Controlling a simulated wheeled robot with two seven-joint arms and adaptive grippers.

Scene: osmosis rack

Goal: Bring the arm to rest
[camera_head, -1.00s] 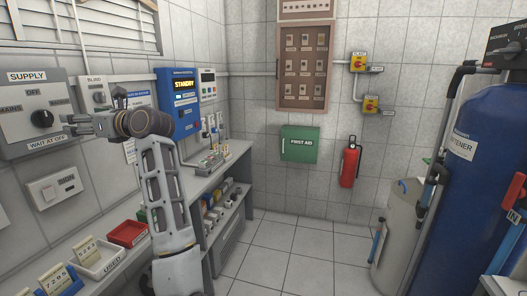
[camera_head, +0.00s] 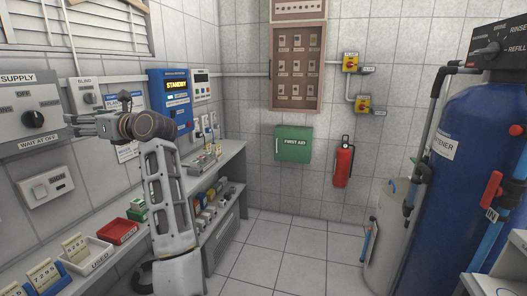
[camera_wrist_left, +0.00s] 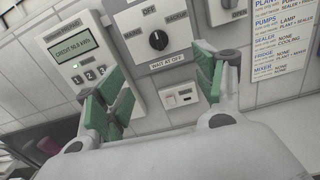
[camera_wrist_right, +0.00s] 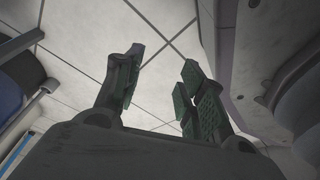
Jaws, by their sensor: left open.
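My left arm (camera_head: 165,190) rises at the left of the head view, bent at its dark wrist joint. My left gripper (camera_head: 82,126) points left, in front of the grey supply panel (camera_head: 25,92) and its black knob. In the left wrist view my left gripper (camera_wrist_left: 158,88) is open and empty, its green-padded fingers wide apart. The black knob (camera_wrist_left: 158,40) shows beyond and between them, apart from the fingers. In the right wrist view my right gripper (camera_wrist_right: 160,88) has its fingers apart with nothing between them, above floor tiles. It is not in the head view.
A shelf bench with a red tray (camera_head: 118,232), a white tray (camera_head: 88,254) and number cards (camera_head: 45,275) runs below my left arm. A blue tank (camera_head: 465,180) stands at the right. The tiled floor (camera_head: 285,255) between is clear.

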